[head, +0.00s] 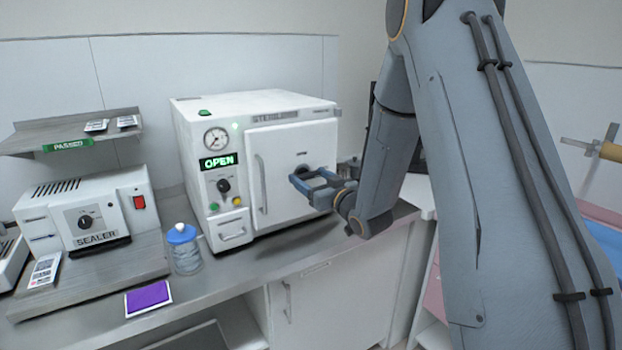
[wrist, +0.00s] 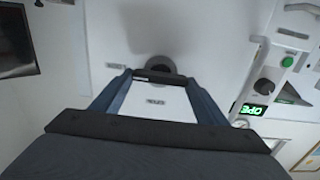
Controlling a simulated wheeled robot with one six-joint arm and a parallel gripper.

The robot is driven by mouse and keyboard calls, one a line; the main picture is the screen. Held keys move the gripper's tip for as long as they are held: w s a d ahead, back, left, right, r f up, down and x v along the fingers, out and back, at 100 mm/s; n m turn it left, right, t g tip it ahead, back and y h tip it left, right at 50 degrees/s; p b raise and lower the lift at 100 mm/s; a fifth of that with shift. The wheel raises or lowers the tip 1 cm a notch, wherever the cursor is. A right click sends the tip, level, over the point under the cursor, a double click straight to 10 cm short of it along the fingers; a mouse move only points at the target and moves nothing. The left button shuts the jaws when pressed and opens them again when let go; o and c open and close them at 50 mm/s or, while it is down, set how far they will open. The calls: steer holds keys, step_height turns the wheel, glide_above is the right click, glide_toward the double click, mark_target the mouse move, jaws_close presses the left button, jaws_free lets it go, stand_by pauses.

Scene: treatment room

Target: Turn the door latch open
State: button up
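The white sterilizer (head: 215,120) stands on the counter with its door (head: 275,145) closed against the body. The door latch has a dark round hub (head: 302,168), partly hidden by my gripper in the head view. In the wrist view the hub (wrist: 165,64) is straight ahead, with a dark bar (wrist: 155,77) in front of it, lying nearly level. My gripper (head: 304,183) is at the latch with its blue fingers wide apart. In the wrist view the bar spans between the fingertips of my gripper (wrist: 160,79); I cannot tell whether they press on it.
A long vertical handle (head: 262,183) is on the door's left side. A green display (head: 217,161) reads OPEN. Left are a blue-capped bottle (head: 183,248), a purple card (head: 148,297) and a sealer (head: 85,215). The counter front is mostly clear.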

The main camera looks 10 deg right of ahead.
steer(key=shift+f+n+b, duration=0.1)
steer(key=shift+n+b, duration=0.3)
steer(key=n+b, duration=0.3)
steer(key=b, duration=0.1)
steer(key=shift+a+f+n, duration=0.1)
steer(key=shift+n, duration=0.2)
steer(key=n+b, duration=0.4)
steer(key=shift+a+n+b, duration=0.1)
steer(key=shift+n+b, duration=0.2)
steer(key=n+b, duration=0.4)
steer(key=b, duration=0.1)
steer(key=shift+f+n, duration=0.15)
steer(key=shift+n, duration=0.15)
steer(key=n+b, duration=0.4)
steer(key=b, duration=0.1)
steer(key=shift+s, duration=0.1)
steer(key=shift+n+b, duration=0.3)
steer(key=shift+b, duration=0.05)
steer(key=o, duration=1)
steer(key=shift+o, duration=0.2)
steer(key=shift+s, duration=0.1)
steer(key=v, duration=0.7)
steer(key=shift+s, duration=0.25)
